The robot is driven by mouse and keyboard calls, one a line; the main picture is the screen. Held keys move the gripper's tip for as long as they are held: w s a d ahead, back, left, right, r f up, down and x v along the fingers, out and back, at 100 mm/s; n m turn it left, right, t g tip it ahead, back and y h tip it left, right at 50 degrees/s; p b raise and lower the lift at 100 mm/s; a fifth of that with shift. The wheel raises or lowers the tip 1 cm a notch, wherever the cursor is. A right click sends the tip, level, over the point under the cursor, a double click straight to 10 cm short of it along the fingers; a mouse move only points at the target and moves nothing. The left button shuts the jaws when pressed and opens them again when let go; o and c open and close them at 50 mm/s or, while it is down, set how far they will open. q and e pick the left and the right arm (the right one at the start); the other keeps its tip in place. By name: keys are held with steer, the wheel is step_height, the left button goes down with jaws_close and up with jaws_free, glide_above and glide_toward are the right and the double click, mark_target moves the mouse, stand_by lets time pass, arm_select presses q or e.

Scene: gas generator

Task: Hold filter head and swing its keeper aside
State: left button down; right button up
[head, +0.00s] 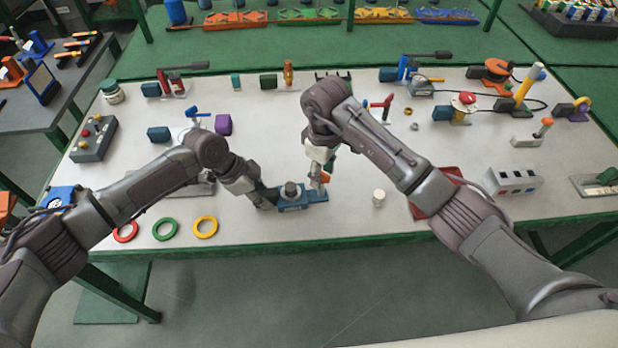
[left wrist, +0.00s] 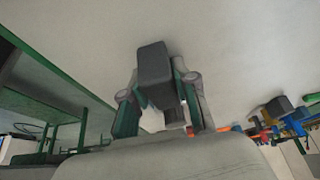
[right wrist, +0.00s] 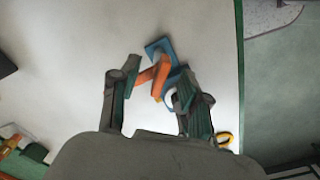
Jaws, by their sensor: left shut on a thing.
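The filter head (head: 291,189) is a dark grey block on a blue base (head: 312,196) near the table's front middle. My left gripper (head: 268,196) reaches it from the left and is shut on it. In the left wrist view the grey filter head (left wrist: 153,72) stands between the fingers. The orange keeper (head: 325,178) is at the right of the blue base. My right gripper (head: 317,176) is above and beside it, pointing down. In the right wrist view the fingers are wide apart, with the orange keeper (right wrist: 158,76) ahead between them; contact cannot be told.
A white cylinder (head: 379,197) stands to the right, before a red tray (head: 422,208) partly behind my right arm. Red, green and yellow rings (head: 205,227) lie at the front left. A purple block (head: 223,124) is behind my left arm.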

mark_target(322, 173)
steer(key=shift+o, duration=0.7)
steer(key=shift+r, duration=3.55)
arm_select(q)
steer(key=c, duration=0.8)
jaws_free()
